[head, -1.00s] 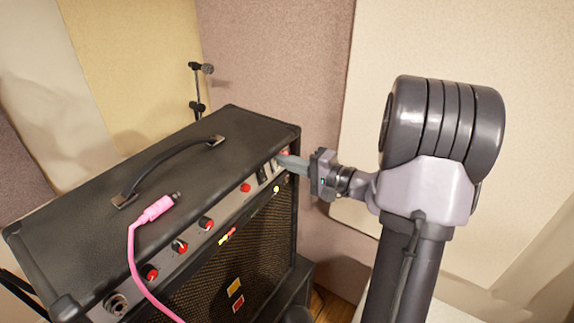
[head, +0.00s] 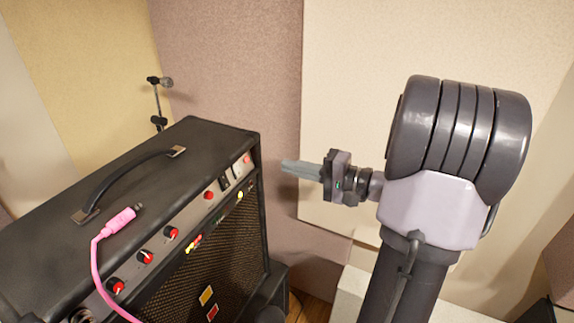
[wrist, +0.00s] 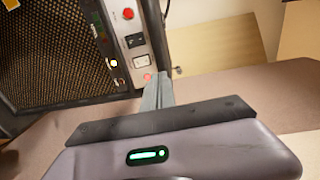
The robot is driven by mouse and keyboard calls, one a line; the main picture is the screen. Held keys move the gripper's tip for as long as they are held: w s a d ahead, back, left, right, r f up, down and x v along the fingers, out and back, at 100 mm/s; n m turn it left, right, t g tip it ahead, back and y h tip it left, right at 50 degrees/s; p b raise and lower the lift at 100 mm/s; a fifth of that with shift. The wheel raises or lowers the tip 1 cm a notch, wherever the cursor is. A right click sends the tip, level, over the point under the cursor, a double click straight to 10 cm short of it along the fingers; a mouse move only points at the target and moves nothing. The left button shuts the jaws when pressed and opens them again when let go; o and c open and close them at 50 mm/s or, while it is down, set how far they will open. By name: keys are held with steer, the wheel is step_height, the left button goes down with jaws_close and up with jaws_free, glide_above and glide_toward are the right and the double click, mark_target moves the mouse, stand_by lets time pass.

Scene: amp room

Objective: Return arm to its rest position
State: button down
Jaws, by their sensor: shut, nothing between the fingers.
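My gripper (head: 284,166) is shut and empty in the head view. It points left toward the right end of the amp's control panel and is apart from it, with a gap between. In the wrist view my gripper's fingers (wrist: 158,80) are closed together, and the amp's panel (wrist: 122,30) shows beyond them. The black guitar amp (head: 120,150) fills the left of the head view, with red knobs, a dark switch and a red light at its right end.
A pink cable plug (head: 120,220) lies on the amp's top edge, near the carrying handle (head: 125,180). A microphone on a stand (head: 157,100) stands behind the amp. Padded wall panels (head: 390,60) are behind my arm. The space between gripper and amp is clear.

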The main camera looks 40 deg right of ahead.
steer(key=a+f+n+g+y+b, duration=0.3)
steer(key=a+g, duration=0.4)
steer(key=a, duration=1.1)
steer(key=s+a+f+n+g+h+b, duration=0.1)
steer(key=s+a+f+n+h, duration=0.1)
steer(key=s+a, duration=0.4)
steer(key=s+a+f+n+g+h+b, duration=0.2)
steer(key=s+a+f+n+h, duration=0.1)
steer(key=s+a, duration=0.4)
steer(key=shift+s+a+n+h, duration=0.15)
steer(key=shift+s+n+h, duration=0.2)
steer(key=shift+n+h, duration=0.5)
